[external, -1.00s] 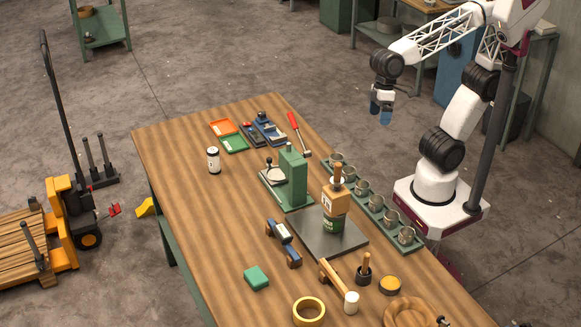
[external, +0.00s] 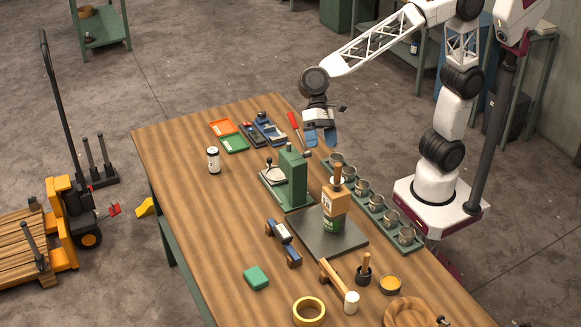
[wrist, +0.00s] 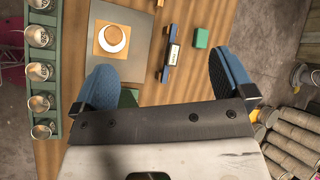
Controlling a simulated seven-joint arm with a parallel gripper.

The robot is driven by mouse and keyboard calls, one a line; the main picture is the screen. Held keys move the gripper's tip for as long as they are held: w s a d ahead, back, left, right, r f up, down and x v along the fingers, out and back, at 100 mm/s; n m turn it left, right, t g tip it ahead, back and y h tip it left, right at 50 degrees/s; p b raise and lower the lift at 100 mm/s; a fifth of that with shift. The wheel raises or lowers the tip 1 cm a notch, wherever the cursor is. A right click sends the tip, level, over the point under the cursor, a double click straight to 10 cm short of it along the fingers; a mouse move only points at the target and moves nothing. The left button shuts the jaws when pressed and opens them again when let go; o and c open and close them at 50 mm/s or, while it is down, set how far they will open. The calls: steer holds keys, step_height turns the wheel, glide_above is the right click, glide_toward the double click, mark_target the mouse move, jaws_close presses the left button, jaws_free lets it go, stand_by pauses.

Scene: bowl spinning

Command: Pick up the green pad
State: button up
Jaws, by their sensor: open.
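The green pad (external: 256,278) is a small rounded block lying on the wooden table near its front left edge. It also shows in the wrist view (wrist: 202,38), ahead of the right finger. My gripper (external: 320,140) has blue fingers and hangs above the far right side of the table, well away from the pad. In the wrist view my gripper (wrist: 166,78) has its fingers wide apart with nothing held between them.
A rack of metal cups (external: 376,210) lines the right edge.

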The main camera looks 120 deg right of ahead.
steer(key=w+a+f+m+t+y, duration=0.1)
steer(key=w+a+f+m+y, duration=0.15)
steer(key=w, duration=0.65)
steer(key=w+a+f+m+y, duration=0.15)
steer(key=w+m, duration=0.25)
steer(key=w, duration=0.4)
steer(key=w+a+f+m+t+y, duration=0.1)
steer(key=w+f+m, duration=0.15)
steer(key=w, duration=0.65)
glide_toward(255, 274)
steer(key=shift+a, duration=0.55)
steer(key=shift+x, duration=1.25)
steer(key=shift+a+f, duration=0.1)
steer(key=shift+a, duration=0.05)
steer(key=shift+w+x, duration=0.2)
steer(key=shift+x, duration=2.3)
steer(key=shift+f, duration=0.15)
